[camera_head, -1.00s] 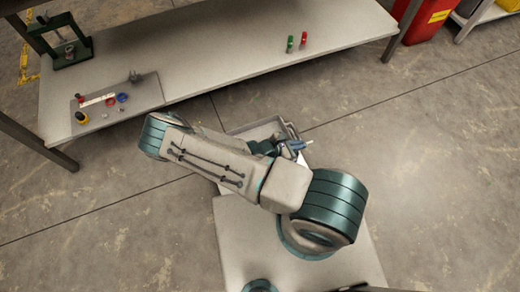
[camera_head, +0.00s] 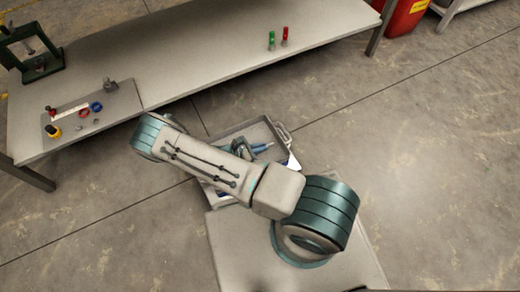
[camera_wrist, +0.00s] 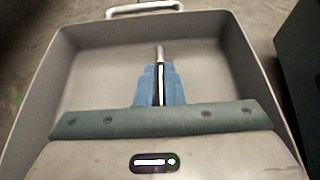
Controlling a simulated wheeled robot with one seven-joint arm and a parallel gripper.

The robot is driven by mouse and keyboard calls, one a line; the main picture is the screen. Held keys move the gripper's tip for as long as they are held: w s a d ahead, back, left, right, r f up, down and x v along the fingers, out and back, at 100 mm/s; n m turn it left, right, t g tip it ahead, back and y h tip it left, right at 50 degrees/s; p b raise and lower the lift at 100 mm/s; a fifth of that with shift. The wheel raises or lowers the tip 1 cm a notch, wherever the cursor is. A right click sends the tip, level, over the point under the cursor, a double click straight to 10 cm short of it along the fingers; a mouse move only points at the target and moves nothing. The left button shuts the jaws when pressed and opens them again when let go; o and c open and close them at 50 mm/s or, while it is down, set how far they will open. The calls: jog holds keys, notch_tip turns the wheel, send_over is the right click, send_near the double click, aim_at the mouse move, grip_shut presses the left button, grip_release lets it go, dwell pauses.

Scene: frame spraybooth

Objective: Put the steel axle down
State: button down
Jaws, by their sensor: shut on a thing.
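The steel axle (camera_wrist: 159,56) is a thin silvery rod in the wrist view, sticking out between the blue fingers of my gripper (camera_wrist: 159,82). My gripper is shut on the axle. Behind and around them in that view is a grey tray (camera_wrist: 240,62) with raised walls and a handle at its far end. In the head view my gripper (camera_head: 259,147) shows partly, over the same tray (camera_head: 238,127) at the front of my base. My arm hides part of the tray, and the axle is hard to make out there.
A long grey workbench (camera_head: 195,50) stands ahead. On it are a dark green press (camera_head: 38,60), a grey mat (camera_head: 125,100) with small parts, a green cylinder (camera_head: 271,41) and a red one (camera_head: 285,36). A red bin (camera_head: 402,18) stands beyond. The floor to the right is clear.

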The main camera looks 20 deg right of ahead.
jog(key=shift+f, duration=0.1)
jog(key=shift+f, duration=0.15)
jog(key=c, duration=1.6)
grip_release()
jog(key=shift+o, duration=0.2)
jog(key=shift+r, duration=0.2)
